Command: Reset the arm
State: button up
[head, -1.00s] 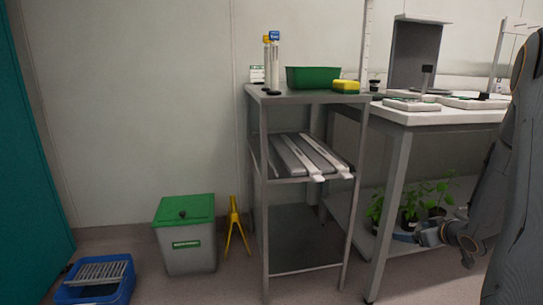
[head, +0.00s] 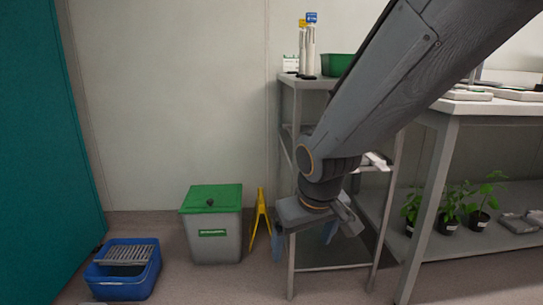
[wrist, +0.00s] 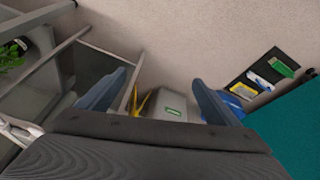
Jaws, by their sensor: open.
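My arm reaches down across the head view from the upper right, in front of the metal shelf rack. My gripper (head: 306,236) hangs low at its end, before the rack's lower part. Its two blue fingers stand wide apart with nothing between them. In the wrist view the open fingers of my gripper (wrist: 163,98) show, with the floor, wall, grey bin and yellow stand beyond them. The arm hides much of the rack's middle shelf and part of the green tub on top.
A grey bin with a green lid (head: 212,224) stands left of the gripper, with a yellow stand (head: 259,217) beside it. A blue mop bucket (head: 124,270) is farther left. The metal rack (head: 291,190) and a workbench (head: 447,110) with potted plants (head: 448,222) underneath stand right.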

jog(key=s+a+r+n+g+y, duration=0.15)
jog(key=s+a, duration=0.25)
jog(key=s, duration=0.6)
jog(key=s+a+n+g, duration=0.1)
jog(key=s+a+g, duration=0.25)
jog(key=s, duration=0.75)
jog(key=d+r+m+p, duration=0.2)
jog(key=d+r+p, duration=0.4)
jog(key=r+p, duration=0.3)
jog(key=d+r+m+h+p, duration=0.1)
jog(key=d+r+p, duration=0.6)
jog(key=p, duration=0.8)
jog(key=d+r+m+t+h+p, duration=0.1)
jog(key=d+r+m+p, duration=0.3)
jog(key=d+r+p, duration=0.3)
notch_tip(320, 180, up, 5)
jog(key=p, duration=0.5)
jog(key=shift+w+p, duration=0.25)
jog(key=shift+p, duration=0.15)
